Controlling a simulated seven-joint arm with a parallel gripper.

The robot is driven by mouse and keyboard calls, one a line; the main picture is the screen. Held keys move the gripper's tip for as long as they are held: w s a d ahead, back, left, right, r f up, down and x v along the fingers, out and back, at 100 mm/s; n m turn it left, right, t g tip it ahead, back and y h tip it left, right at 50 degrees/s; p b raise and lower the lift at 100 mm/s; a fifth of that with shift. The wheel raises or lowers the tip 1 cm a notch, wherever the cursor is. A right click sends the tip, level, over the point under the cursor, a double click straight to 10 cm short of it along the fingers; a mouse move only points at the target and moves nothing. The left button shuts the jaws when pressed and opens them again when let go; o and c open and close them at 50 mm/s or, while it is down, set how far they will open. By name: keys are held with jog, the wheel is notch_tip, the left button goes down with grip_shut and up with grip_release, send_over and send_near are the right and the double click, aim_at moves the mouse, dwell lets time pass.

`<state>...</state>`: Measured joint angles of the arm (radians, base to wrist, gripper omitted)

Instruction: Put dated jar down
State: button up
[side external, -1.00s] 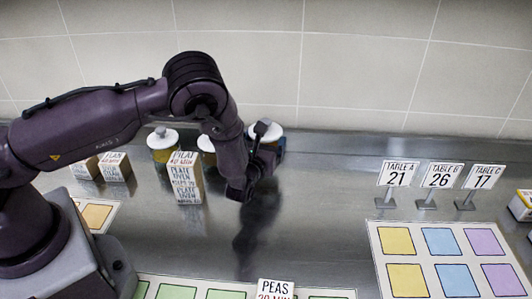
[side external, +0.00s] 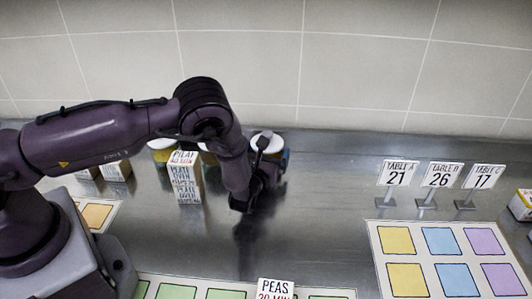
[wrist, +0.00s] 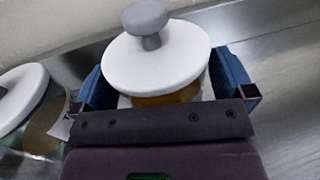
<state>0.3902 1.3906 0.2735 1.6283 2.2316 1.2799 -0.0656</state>
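A jar with a white lid, grey knob and amber contents sits between my gripper's two blue fingers in the wrist view (wrist: 160,62). Its lid shows behind my gripper in the side view (side external: 268,143). My gripper (side external: 262,178) is shut on this jar, with a finger on each side of its body. Most of the jar's body is hidden, and I can read no date. I cannot tell whether its base touches the counter.
Another white-lidded jar (wrist: 20,100) stands to the left in the wrist view. A yellowish jar (side external: 162,152) stands behind the PILAF box (side external: 186,180). Table signs (side external: 398,174) and a colored-square mat (side external: 376,255) are at right. The counter (side external: 325,190) between is clear.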

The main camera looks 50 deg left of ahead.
jog(key=shift+r, duration=0.1)
jog(key=shift+s+d, duration=0.2)
jog(key=v, duration=1.1)
jog(key=shift+s+d+r, duration=0.1)
jog(key=shift+s, duration=0.1)
jog(key=s+a+r+n+g+y, duration=0.25)
jog(key=a+r+n+g, duration=0.25)
jog(key=r+n+g, duration=0.3)
jog(key=s+a+r+n+g+y, duration=0.1)
jog(key=s+a+r+n+g, duration=0.35)
jog(key=r+n, duration=0.5)
jog(key=s+d+r+n+t+h, duration=0.1)
jog(key=s+d+r+n+h, duration=0.2)
jog(key=s+r+n+h, duration=0.3)
jog(key=s+d+r+n+t+h, duration=0.2)
jog(key=s+d+r+n+h, duration=0.1)
jog(key=s+r+n+h, duration=0.3)
jog(key=shift+s+d+r+h, duration=0.3)
jog(key=shift+s+r+h, duration=0.25)
jog(key=shift+s+r, duration=0.55)
